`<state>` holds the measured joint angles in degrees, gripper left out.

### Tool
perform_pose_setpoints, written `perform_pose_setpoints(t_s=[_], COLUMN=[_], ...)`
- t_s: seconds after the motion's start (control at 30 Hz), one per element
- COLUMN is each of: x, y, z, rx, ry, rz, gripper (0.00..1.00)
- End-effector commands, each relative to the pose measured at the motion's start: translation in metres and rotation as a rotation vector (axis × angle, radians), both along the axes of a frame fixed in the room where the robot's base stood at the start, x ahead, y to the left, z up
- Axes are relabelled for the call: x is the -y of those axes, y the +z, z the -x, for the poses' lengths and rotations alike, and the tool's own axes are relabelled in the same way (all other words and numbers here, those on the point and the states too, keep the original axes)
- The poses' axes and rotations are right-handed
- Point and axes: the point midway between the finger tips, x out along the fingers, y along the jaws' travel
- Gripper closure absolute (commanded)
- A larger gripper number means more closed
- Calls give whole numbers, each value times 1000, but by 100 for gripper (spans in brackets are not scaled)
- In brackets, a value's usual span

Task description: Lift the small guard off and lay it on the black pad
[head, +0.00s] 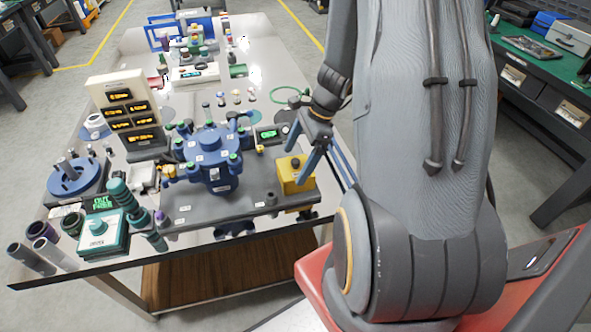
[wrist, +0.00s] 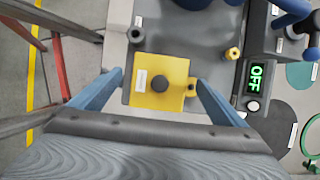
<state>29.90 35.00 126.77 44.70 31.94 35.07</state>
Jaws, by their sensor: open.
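The small guard looks to be the yellow box (head: 296,174) with a dark knob on top, at the right end of the grey fixture plate. It also shows in the wrist view (wrist: 147,94), upright on the plate. My gripper (head: 296,164) is open above it. In the wrist view my blue fingers (wrist: 159,82) stand to the left and right of the box, with gaps visible. The black pad seems to be the dark round patch (wrist: 279,122) beside the OFF display, partly hidden by my gripper body; I cannot make it out surely in the head view.
A blue housing (head: 212,155) with green caps stands left of the yellow box. A box with a green display (head: 268,134) is behind it. A green ring (wrist: 308,143) lies near the dark patch. Small posts (wrist: 136,35) rise from the plate near the guard.

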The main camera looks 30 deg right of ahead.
Motion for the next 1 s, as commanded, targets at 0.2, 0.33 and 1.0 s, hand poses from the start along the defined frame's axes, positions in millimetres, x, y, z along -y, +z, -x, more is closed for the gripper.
perform_pose_setpoints(t_s=[0.2,0.33,1.0], x=[-4,-4,-4], y=[-10,-10,-7], z=[-1,-1,-1], rx=[0,0,1], ry=[1,1,1], rz=[1,1,0], gripper=[5,5,56])
